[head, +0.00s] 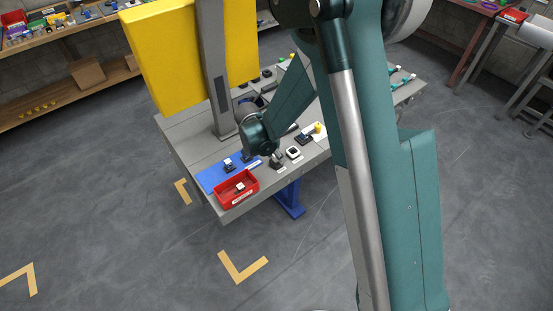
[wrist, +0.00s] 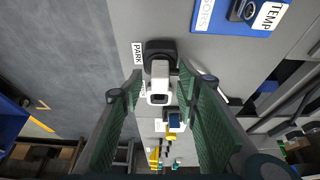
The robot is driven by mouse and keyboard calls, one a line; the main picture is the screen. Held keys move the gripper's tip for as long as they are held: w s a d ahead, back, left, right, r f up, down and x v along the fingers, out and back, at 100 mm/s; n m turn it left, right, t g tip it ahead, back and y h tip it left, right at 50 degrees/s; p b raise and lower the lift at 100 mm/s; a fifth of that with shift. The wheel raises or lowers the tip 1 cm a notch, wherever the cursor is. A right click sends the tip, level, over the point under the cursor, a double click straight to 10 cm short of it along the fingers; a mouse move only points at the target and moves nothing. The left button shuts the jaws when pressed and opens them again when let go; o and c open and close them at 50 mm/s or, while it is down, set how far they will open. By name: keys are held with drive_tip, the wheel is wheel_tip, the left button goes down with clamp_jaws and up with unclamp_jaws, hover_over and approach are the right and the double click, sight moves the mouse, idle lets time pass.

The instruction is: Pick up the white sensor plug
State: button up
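The white sensor plug (wrist: 160,76) is a small white block in the wrist view. It sits at a black holder (wrist: 160,50) beside a label that reads PARK. My gripper (wrist: 161,76) has its two green fingers apart, one on each side of the plug. A gap shows between the plug and each finger, so it is not held. In the head view my wrist (head: 258,138) is low over the near part of the bench, and the fingers and plug are hard to make out there.
A red bin (head: 223,199) stands at the bench's near edge. A grey post (head: 213,70) and yellow panel (head: 163,60) rise behind.

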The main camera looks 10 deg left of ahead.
drive_tip(key=c, duration=1)
drive_tip(key=shift+r, duration=0.15)
drive_tip(key=shift+r+p, duration=1.2)
drive_tip(key=shift+r, duration=3.7)
